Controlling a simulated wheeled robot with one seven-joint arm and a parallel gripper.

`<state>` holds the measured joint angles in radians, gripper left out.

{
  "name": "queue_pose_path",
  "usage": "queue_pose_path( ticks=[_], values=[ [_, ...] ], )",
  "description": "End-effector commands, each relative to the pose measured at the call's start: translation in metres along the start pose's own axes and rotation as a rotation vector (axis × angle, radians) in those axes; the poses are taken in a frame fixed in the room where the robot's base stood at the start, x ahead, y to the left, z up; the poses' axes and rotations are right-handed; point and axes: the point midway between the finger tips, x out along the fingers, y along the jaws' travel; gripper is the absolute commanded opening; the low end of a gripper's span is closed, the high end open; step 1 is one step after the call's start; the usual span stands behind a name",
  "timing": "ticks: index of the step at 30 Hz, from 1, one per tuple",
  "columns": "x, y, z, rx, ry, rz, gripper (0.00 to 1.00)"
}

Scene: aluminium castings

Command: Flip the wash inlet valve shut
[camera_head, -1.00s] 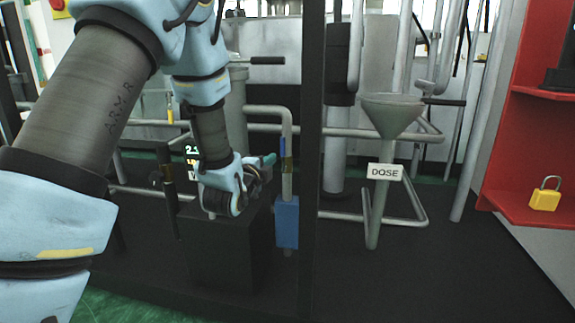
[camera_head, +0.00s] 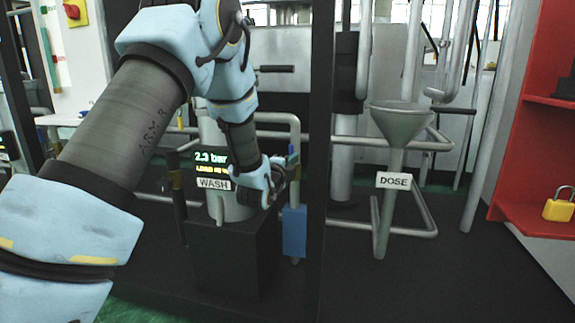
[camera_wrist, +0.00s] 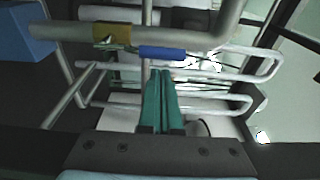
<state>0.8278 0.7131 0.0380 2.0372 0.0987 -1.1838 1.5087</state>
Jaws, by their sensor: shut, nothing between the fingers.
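The wash inlet valve sits on the grey pipe beside the WASH label (camera_head: 214,184). In the wrist view its brass body (camera_wrist: 117,33) is on the pipe, and its blue lever (camera_wrist: 162,53) lies roughly along the pipe. In the head view the blue lever (camera_head: 291,150) is partly hidden by my gripper (camera_head: 292,161). My gripper, with teal fingers (camera_wrist: 160,74), is shut and empty. Its tips are close to the lever, just below it in the wrist view; I cannot tell whether they touch.
A blue box (camera_head: 294,231) is on the pipe below the valve. A dark upright post (camera_head: 321,150) stands just right of my gripper. A display (camera_head: 211,158) reads 2.3 bar. A funnel (camera_head: 398,122) with a DOSE label and a yellow padlock (camera_head: 558,209) are further right.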

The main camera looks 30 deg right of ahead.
Motion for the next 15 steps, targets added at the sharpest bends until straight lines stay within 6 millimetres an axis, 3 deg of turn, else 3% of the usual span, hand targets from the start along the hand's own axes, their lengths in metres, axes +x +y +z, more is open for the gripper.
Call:
queue_pose_path(
  ticks=[6,15],
  values=[
    [0.023,0.000,0.000,0.000,0.000,0.000,0.00],
    [0.027,0.000,0.000,0.000,0.000,0.001,0.00]
  ],
)
